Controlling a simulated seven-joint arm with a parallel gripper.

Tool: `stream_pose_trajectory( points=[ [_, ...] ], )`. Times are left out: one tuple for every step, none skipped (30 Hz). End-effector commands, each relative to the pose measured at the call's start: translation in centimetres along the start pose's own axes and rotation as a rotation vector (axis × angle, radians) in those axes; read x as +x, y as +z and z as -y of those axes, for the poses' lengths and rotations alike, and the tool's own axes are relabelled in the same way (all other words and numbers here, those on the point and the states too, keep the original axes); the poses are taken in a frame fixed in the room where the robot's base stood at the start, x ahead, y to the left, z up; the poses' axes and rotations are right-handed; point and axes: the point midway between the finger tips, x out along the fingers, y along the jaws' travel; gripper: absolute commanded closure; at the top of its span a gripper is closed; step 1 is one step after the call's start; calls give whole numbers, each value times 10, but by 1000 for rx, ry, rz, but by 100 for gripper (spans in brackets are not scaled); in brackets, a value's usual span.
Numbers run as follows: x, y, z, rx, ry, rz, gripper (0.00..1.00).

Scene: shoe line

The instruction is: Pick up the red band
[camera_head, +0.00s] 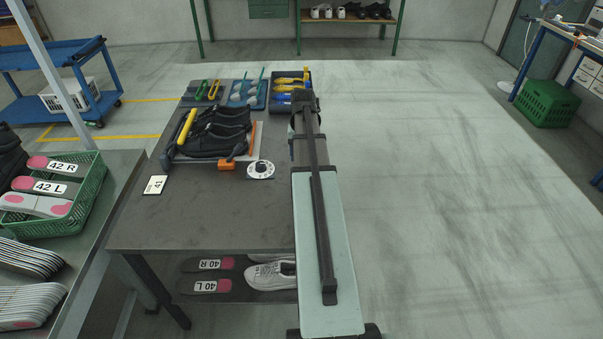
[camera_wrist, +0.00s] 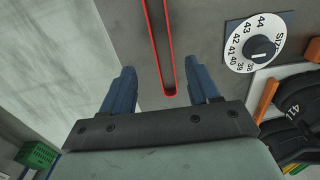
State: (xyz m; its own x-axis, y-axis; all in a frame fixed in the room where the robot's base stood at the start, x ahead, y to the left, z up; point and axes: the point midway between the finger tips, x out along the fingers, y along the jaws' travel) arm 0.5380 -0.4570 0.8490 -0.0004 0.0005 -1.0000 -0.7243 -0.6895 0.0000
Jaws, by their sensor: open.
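The red band (camera_wrist: 152,45) shows in the wrist view as a long, narrow red loop on the grey table. Its rounded end is near my gripper and its far part runs off the top edge of the picture. My gripper (camera_wrist: 164,72) is open, with its blue fingers on either side of the band's near end. I cannot tell how high the fingertips are above the table. In the head view I cannot make out the band or the fingers; my arm covers that part of the table.
A white size dial (camera_head: 260,169) and black shoes (camera_head: 214,133) are on the table (camera_head: 220,215), left of my arm. A blue-grey tray (camera_head: 249,92) and a dark tray with yellow-handled tools (camera_head: 290,82) stand behind. The table front is largely clear.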

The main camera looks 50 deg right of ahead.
Motion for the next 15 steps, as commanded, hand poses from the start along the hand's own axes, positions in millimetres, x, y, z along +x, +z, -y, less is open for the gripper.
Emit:
stream_pose_trajectory(
  points=[
    [5, 0, 0, 0, 0, 1, 39],
    [7, 0, 0, 0, 0, 1, 39],
    [9, 0, 0, 0, 0, 0, 39],
    [11, 0, 0, 0, 0, 0, 39],
    [12, 0, 0, 0, 0, -1, 39],
    [13, 0, 0, 0, 0, -1, 39],
    [14, 0, 0, 0, 0, -1, 39],
    [14, 0, 0, 0, 0, -1, 39],
    [15, 0, 0, 0, 0, -1, 39],
    [16, 0, 0, 0, 0, 0, 39],
    [17, 0, 1, 0, 0, 0, 39],
    [19, 0, 1, 0, 0, 0, 39],
    [21, 0, 1, 0, 0, 1, 39],
    [23, 0, 2, 0, 0, 1, 39],
    [27, 0, 2, 0, 0, 1, 39]
  ],
)
